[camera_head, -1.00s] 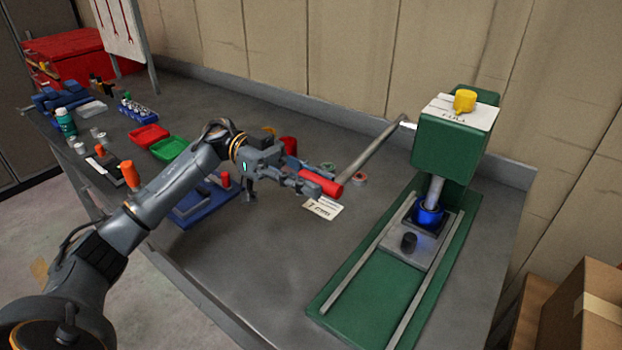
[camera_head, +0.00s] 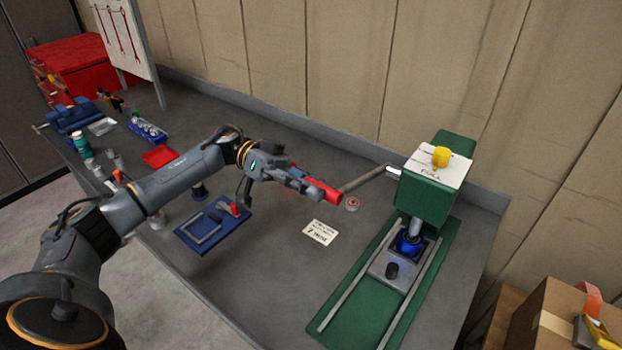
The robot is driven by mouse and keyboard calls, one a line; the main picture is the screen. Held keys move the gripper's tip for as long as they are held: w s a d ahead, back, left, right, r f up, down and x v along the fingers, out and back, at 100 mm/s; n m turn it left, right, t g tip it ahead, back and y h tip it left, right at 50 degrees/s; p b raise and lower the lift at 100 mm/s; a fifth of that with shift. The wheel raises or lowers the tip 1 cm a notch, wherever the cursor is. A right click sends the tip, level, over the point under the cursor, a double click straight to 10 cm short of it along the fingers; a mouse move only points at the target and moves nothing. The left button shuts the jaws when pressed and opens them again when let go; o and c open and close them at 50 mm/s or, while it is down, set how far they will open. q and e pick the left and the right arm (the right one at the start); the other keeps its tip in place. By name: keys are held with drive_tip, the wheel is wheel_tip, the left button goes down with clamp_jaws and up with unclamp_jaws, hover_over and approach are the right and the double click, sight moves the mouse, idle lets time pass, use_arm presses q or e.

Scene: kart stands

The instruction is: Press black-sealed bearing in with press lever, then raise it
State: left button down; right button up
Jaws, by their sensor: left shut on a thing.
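The green press (camera_head: 425,198) stands at the right of the bench. Its lever (camera_head: 365,180) reaches out to the left and ends in a red grip (camera_head: 322,192). My left gripper (camera_head: 305,184) is shut on the red grip. The press ram (camera_head: 415,227) is down against a blue part (camera_head: 408,243) on the sliding plate (camera_head: 392,268). The black-sealed bearing cannot be made out under the ram. My right gripper is not in view.
A blue tray (camera_head: 212,226) with a red-topped item sits below my left arm. A yellow item (camera_head: 441,156) rests on the press. An open cardboard box (camera_head: 548,325) stands at lower right.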

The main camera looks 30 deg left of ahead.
use_arm(q)
drive_tip(key=shift+w+r+n+p, duration=0.25)
drive_tip(key=shift+r+n+p, duration=0.05)
drive_tip(key=shift+r+p, duration=0.4)
drive_tip(key=shift+w+r+n+p, duration=0.2)
drive_tip(key=shift+r+n+p, duration=0.1)
drive_tip(key=shift+r+p, duration=0.35)
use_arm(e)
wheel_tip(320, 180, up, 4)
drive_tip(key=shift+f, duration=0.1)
use_arm(q)
drive_tip(key=shift+w, duration=0.1)
drive_tip(key=c, duration=1.2)
unclamp_jaws()
drive_tip(key=shift+o, duration=0.2)
drive_tip(key=shift+f, duration=0.1)
drive_tip(key=shift+a, duration=0.4)
drive_tip(key=w+a, duration=0.1)
drive_tip(key=a, duration=1)
drive_tip(key=shift+w, duration=0.3)
